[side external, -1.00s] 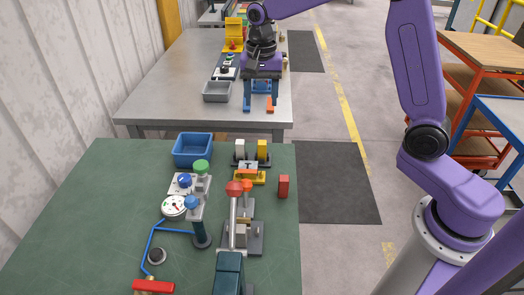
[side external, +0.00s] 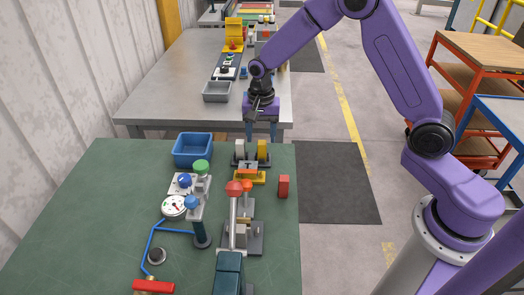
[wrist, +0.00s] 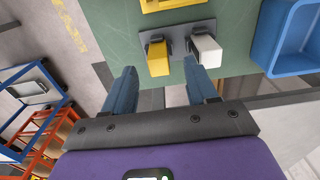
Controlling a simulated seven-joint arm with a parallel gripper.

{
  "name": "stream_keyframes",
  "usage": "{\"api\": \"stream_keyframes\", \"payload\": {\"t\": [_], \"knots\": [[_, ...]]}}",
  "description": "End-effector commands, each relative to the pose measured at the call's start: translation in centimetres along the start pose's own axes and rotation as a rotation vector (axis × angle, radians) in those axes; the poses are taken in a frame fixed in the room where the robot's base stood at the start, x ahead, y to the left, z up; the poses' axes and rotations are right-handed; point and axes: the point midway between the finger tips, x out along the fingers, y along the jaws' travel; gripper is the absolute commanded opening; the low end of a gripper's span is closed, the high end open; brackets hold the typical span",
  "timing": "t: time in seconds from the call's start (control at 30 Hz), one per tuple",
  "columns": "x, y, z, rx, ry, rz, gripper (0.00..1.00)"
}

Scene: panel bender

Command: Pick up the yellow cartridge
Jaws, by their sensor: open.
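The yellow cartridge (side external: 262,150) stands upright at the far edge of the green bench, beside a white cartridge (side external: 239,150) on a grey holder. In the wrist view the yellow cartridge (wrist: 158,60) shows between the lines of my two blue fingers, with the white cartridge (wrist: 207,52) to its right, near the right fingertip. My gripper (side external: 262,134) is open and empty, pointing down just behind the cartridges. In the wrist view my gripper (wrist: 160,70) has its fingertips apart, and nothing is clasped. Whether the fingertips reach the cartridge's height is unclear.
A blue bin (side external: 193,149) is at the left. A red-knobbed lever (side external: 234,189) rises nearer the camera. A grey table (side external: 180,95) lies beyond a gap.

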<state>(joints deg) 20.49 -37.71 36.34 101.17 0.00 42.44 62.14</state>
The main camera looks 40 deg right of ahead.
Motion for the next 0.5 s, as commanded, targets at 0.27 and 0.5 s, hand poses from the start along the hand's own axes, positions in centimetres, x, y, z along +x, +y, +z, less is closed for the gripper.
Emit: {"api": "stream_keyframes", "payload": {"t": [0.27,0.5], "knots": [[3.6,0.3,-0.4,0.000,-0.002,0.004,0.57],[5.0,0.2,-0.3,-0.001,0.000,0.000,0.57]]}}
